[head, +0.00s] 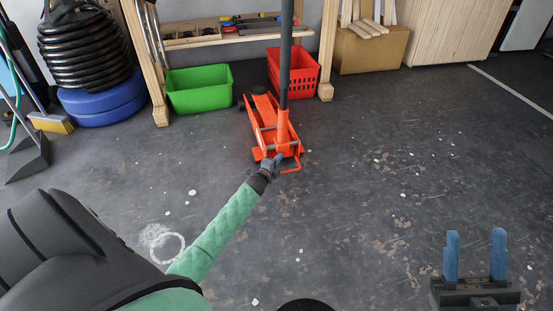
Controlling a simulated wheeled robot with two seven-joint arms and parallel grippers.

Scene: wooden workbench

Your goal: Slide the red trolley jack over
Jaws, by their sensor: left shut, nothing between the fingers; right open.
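The red trolley jack (262,108) stands on the dark floor in the middle of the head view, its front end toward the workbench. Its long handle, orange-red at the base (283,128) and dark grey above, rises upright past the top of the picture. My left gripper (272,163) is at the jack's near end, by the bent red bar. It looks shut with nothing held; whether it touches the jack I cannot tell. My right gripper (475,250) is at the lower right, open and empty, its blue fingers pointing up, well apart from the jack.
A green bin (198,91) and a red crate (301,72) stand by the wooden bench legs behind the jack. A cardboard box (370,50) is at the back right. The speckled floor at right is clear.

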